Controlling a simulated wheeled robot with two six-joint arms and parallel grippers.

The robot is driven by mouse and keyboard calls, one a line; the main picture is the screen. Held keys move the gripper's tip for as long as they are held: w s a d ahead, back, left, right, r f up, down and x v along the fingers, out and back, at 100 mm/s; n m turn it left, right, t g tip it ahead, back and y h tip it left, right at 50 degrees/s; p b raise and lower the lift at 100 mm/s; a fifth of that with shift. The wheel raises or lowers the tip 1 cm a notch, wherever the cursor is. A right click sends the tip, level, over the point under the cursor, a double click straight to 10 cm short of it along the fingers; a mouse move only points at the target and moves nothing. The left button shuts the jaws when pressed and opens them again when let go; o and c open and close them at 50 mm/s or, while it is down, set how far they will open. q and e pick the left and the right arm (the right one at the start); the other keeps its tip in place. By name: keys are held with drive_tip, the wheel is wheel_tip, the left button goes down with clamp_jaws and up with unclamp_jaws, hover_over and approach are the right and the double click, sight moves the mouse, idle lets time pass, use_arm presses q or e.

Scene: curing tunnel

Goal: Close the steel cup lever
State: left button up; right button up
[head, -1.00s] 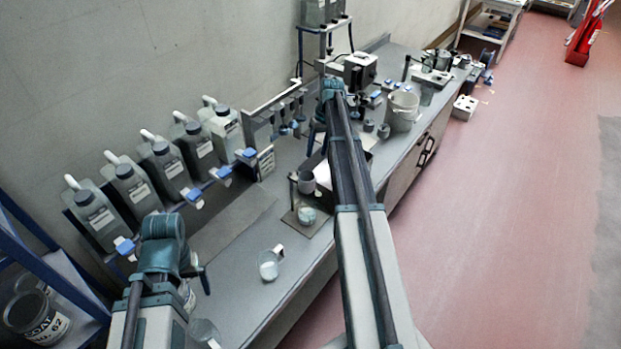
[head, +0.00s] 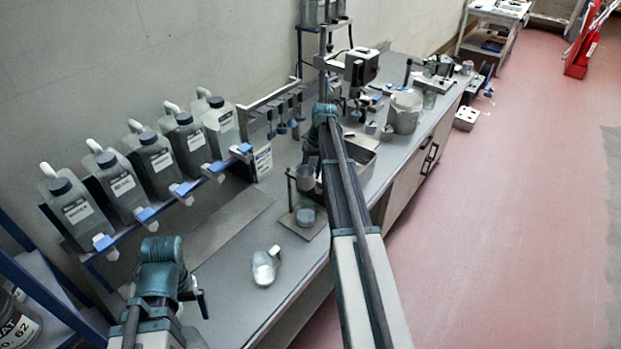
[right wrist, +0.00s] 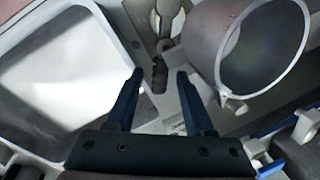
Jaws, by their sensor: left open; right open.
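The steel cup (head: 306,178) sits on a small stand beside my right arm, above a glass beaker (head: 306,216). In the right wrist view the cup (right wrist: 228,55) is large at the upper right, its open mouth showing. A small light lever-like tab (right wrist: 233,103) sticks out at its lower rim; I cannot tell its position. My right gripper (right wrist: 158,82) is open, left of the cup, with a dark knob-like part (right wrist: 159,75) between its fingertips in the picture; contact is unclear. My left gripper (head: 199,295) is open and away from the cup, at the lower left, partly hidden by its arm.
Several grey jugs (head: 120,185) with blue taps line the wall. The red floor on the right is open.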

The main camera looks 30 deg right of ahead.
clamp_jaws()
idle(0.5)
drive_tip(key=shift+s+d+m+t+h, duration=0.3)
drive_tip(key=shift+s+d+m, duration=0.15)
drive_tip(key=shift+m, duration=1.55)
drive_tip(key=shift+s+d+m+t+h, duration=0.15)
drive_tip(key=shift+s+d+m+t, duration=0.25)
drive_tip(key=shift+m, duration=1.6)
drive_tip(key=shift+s+d+m+t+h, duration=0.25)
drive_tip(key=shift+s+d+m, duration=0.25)
drive_tip(key=shift+m, duration=1.5)
unclamp_jaws()
